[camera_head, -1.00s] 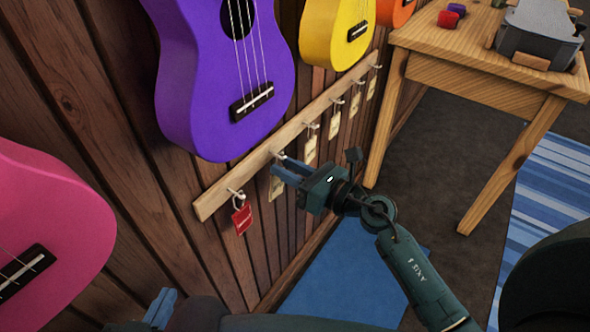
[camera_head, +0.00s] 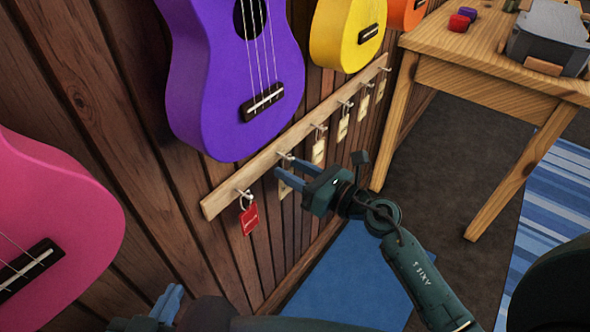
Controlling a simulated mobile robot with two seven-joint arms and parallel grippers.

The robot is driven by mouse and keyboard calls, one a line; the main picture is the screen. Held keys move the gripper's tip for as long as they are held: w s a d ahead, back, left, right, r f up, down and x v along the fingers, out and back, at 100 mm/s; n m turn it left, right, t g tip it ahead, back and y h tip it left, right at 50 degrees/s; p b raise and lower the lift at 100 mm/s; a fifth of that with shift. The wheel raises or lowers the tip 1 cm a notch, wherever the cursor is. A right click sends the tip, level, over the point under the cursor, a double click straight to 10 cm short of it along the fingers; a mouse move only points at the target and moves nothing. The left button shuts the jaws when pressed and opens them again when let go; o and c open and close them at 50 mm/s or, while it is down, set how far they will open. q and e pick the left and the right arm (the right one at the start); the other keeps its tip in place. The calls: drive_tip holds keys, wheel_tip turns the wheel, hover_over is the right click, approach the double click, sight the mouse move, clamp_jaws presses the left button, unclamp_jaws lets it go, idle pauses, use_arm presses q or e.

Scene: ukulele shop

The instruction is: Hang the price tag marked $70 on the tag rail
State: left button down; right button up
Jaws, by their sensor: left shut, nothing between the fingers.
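The wooden tag rail (camera_head: 262,164) runs along the plank wall below the ukuleles, with several pegs. A red tag (camera_head: 249,219) hangs from the peg nearest me. A cream tag (camera_head: 285,190) hangs at the second peg, partly hidden by my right gripper (camera_head: 280,175). That gripper's blue fingers are apart, close to this tag and just below the peg. More cream tags, such as one (camera_head: 319,151), hang from the pegs farther along. The print is too small to read, so I cannot tell which says $70. My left gripper (camera_head: 166,301) is shut and empty at the bottom left.
Purple (camera_head: 205,95), yellow (camera_head: 340,45) and orange ukuleles hang above the rail; a pink one (camera_head: 70,215) is at left. A wooden table (camera_head: 470,84) stands at right, near a striped blue rug (camera_head: 550,205). A blue mat (camera_head: 350,280) lies below my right arm.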

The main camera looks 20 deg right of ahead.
drive_tip(key=shift+o, duration=1.2)
drive_tip(key=shift+s, duration=0.1)
